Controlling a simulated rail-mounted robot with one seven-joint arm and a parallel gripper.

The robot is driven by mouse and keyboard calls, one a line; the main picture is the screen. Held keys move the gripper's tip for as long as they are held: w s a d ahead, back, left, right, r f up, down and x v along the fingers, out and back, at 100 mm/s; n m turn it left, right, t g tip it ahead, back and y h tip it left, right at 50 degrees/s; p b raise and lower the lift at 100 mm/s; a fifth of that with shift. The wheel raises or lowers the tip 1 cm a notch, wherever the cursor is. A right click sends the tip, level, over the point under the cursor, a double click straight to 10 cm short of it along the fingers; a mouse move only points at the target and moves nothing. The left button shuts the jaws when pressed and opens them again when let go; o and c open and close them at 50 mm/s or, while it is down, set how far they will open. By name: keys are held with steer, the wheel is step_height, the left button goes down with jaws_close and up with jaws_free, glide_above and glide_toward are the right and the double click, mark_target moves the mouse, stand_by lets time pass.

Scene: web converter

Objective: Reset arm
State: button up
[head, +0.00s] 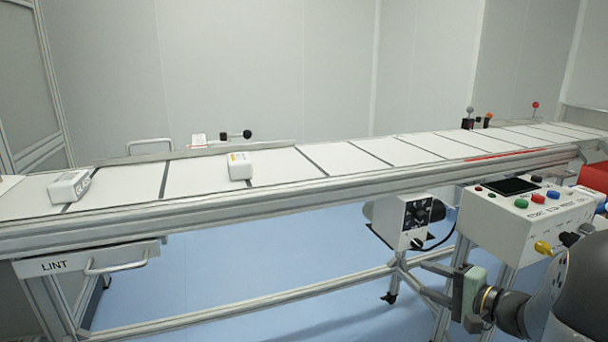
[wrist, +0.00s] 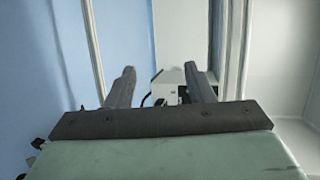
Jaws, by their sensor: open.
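My gripper (head: 452,293) is at the lower right of the head view, below the conveyor's front rail and left of my arm. It is near a leg of the stand and below the control box. In the wrist view its two dark fingers (wrist: 161,74) stand apart with nothing held between them. Beyond them shows part of a white unit (wrist: 171,77) with dark details, partly hidden by the fingers.
The long conveyor (head: 110,185) crosses the head view, with two small white boxes (head: 68,186) (head: 240,166) on it. A control box (head: 525,212) with coloured buttons and a white dial unit (head: 408,222) hang at its front. Blue floor (head: 250,255) is open below.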

steer(key=s+a+r+n+g+p, duration=0.3)
steer(key=s+a+r+g+p, duration=0.2)
steer(key=s+a+r+p, duration=0.3)
steer(key=s+a+r+n+g+p, duration=0.3)
steer(key=s+a+r+g+p, duration=0.25)
steer(key=a, duration=0.35)
steer(key=s+d+r+n+g+h+p, duration=0.1)
steer(key=s+r+n+g+h+p, duration=0.1)
steer(key=s+r+n+h+p, duration=0.3)
steer(key=s+r+h+p, duration=0.4)
steer(key=s+r+p, duration=0.2)
steer(key=p, duration=0.5)
steer(key=shift+d+r+n, duration=0.2)
steer(key=shift+r+n, duration=0.15)
steer(key=shift+n, duration=0.05)
